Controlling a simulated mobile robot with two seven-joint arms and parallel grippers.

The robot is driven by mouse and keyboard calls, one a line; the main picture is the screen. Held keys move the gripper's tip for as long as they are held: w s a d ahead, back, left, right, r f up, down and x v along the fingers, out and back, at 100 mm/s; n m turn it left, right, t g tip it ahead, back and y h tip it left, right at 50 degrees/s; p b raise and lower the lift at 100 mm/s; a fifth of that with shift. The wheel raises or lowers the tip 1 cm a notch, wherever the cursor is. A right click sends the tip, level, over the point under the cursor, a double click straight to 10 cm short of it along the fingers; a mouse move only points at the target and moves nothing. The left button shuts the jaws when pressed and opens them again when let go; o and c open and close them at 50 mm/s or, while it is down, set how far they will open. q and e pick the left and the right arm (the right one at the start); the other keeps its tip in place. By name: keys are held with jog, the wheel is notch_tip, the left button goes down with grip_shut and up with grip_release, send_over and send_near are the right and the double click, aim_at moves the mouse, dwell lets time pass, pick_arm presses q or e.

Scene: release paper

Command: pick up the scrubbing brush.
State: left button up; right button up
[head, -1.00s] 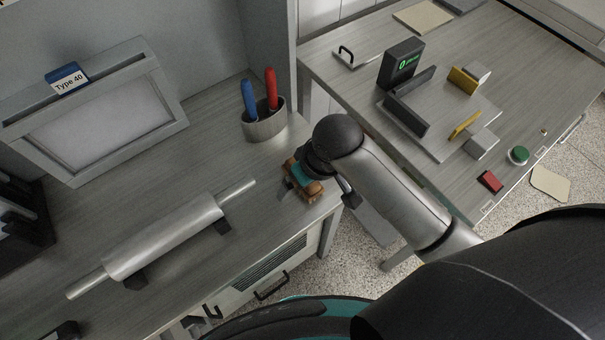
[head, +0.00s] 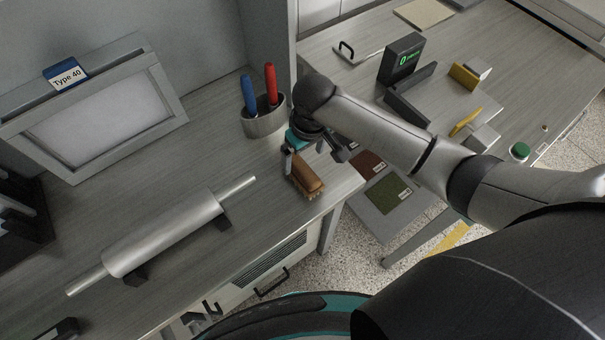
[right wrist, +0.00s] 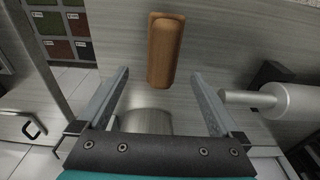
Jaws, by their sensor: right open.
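The scrubbing brush (head: 307,179), with a brown wooden back and bristles along its lower side, lies on the grey worktop near its right edge. My right gripper (head: 316,159) is open and empty, just behind and above the brush in the head view. In the right wrist view the brush (right wrist: 166,50) shows ahead, sideways within the gap between the two fingers of the gripper (right wrist: 160,76), and reaches beyond their tips. Nothing is gripped. My left gripper is not in view.
A metal cup (head: 265,122) with blue and red handles stands close behind the gripper. A metal roller (head: 165,237) on black supports lies to the left. A grey framed panel (head: 160,85) stands at the back left. A second table (head: 340,75) is at the right, across a gap.

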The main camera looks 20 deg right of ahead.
aim_at(303, 169)
jog(key=shift+f, duration=0.75)
jog(key=f, duration=0.4)
jog(key=shift+s+a+f+b, duration=0.1)
jog(key=shift+s+a+b, duration=0.1)
jog(key=shift+b, duration=0.2)
jog(key=shift+w+f, duration=0.1)
jog(key=shift+f, duration=0.45)
jog(key=c, duration=1.6)
